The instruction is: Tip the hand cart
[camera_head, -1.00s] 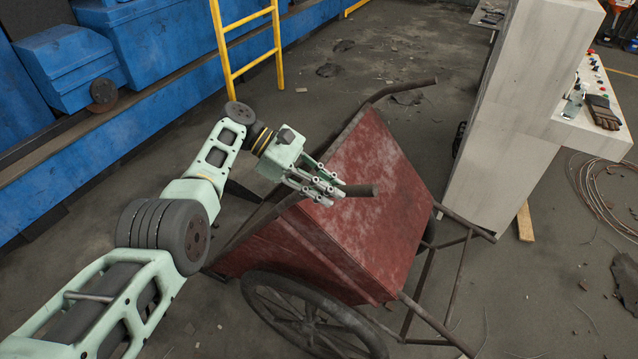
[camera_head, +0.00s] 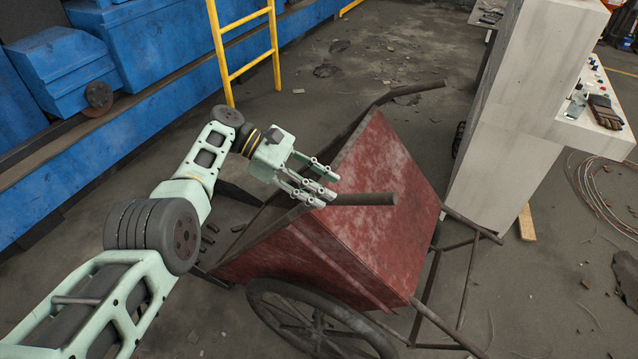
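The red hand cart (camera_head: 385,200) is tilted, with its panel facing up and right and its open side toward the left. Its near wheel (camera_head: 310,318) shows at the bottom. The near handle (camera_head: 365,199) points right across the panel, and the far handle (camera_head: 410,92) sticks up behind. My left gripper (camera_head: 328,188) is at the near handle's inner end, with its fingers spread apart. The lower fingers overlap the handle in the view, so contact is hard to tell. My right gripper is not in view.
A grey control cabinet (camera_head: 510,130) stands close to the cart's right. A yellow ladder (camera_head: 247,68) and blue machinery (camera_head: 120,60) are at the back left. Several small dark pieces (camera_head: 208,237) lie beside the cart's left edge. Floor behind the cart is open.

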